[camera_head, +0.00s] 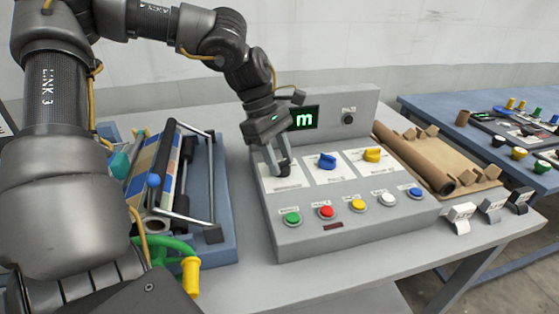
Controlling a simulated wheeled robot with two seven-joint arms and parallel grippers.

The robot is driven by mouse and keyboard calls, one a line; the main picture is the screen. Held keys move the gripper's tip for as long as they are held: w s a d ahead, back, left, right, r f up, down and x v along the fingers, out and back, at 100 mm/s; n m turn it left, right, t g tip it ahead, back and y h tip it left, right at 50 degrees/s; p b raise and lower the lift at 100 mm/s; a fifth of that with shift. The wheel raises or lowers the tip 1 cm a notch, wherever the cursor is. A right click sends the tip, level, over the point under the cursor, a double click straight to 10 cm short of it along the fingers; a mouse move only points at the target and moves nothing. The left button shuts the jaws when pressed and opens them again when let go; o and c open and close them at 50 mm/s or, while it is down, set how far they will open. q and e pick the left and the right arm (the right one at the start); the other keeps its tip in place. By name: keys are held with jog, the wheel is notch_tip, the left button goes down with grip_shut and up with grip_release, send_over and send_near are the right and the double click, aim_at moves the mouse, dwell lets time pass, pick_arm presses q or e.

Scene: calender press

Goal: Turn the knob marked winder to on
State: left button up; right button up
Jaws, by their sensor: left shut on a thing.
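A grey control panel (340,238) stands on the table. Its upper row has three white plates with knobs, and their small labels are too blurred to read surely. A blue knob (327,161) sits on the middle plate and a yellow knob (372,155) on the right plate. My left gripper (278,170) reaches down to the left plate (286,184) and is shut on the knob there. The fingers mostly hide that knob, so its setting cannot be told. My right gripper is not in view.
Several coloured push buttons, such as the red button (326,212), line the panel's lower front. A screen (304,118) shows a green "m". A roller press (222,245) stands left.

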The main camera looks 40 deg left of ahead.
pick_arm(q)
jog(key=shift+w+m+g, duration=0.1)
jog(key=shift+m+g, duration=0.4)
jog(key=shift+m, duration=0.6)
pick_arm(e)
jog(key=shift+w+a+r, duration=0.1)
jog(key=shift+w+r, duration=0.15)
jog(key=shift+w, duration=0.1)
pick_arm(q)
jog(key=o, duration=1)
jog(key=v, duration=1)
jog(key=shift+a+r+p, duration=0.25)
jog(key=shift+r+p, duration=0.05)
jog(key=shift+r, duration=0.05)
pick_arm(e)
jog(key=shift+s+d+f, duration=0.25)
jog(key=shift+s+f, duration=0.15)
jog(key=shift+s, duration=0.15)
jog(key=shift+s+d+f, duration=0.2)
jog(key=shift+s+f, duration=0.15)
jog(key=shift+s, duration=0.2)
